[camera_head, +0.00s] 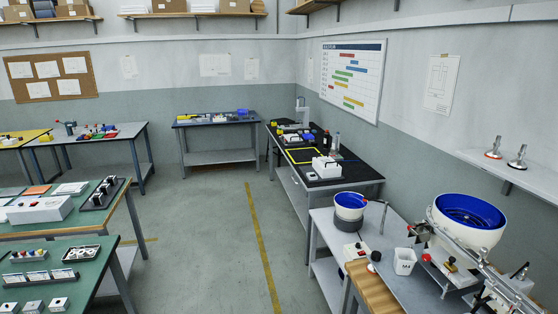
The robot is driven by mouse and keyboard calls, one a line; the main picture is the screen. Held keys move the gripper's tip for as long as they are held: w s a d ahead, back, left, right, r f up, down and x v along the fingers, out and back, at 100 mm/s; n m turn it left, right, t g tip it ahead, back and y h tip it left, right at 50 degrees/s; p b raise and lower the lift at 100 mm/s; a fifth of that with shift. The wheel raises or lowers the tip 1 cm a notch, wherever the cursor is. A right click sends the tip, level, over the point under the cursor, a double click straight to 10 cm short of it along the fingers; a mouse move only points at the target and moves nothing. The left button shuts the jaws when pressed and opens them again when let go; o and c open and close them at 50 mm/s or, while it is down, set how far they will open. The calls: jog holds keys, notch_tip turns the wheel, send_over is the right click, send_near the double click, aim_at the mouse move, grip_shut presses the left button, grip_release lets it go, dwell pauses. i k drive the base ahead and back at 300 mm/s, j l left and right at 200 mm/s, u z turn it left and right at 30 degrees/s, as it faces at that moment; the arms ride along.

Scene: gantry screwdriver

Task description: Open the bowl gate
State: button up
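A large white bowl with a blue inside (468,238) stands at the right on a grey table. No part that I can clearly tell as a gate shows on either bowl, so I cannot say whether a gate is open or shut. A metal rail assembly (478,268) runs in front of the large bowl and hides part of its lower side. My gripper is not in view.
A white cup-like container (404,261) and a wooden-topped surface (372,288) lie near the bowls. A black-topped bench (345,178) stands behind. Green-topped tables (55,258) stand at the left. The floor (215,230) between is clear, with a yellow line.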

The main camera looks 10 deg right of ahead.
aim_at(425, 224)
jog(key=i+l+z, duration=0.15)
jog(key=i, duration=0.45)
jog(key=z, duration=1.45)
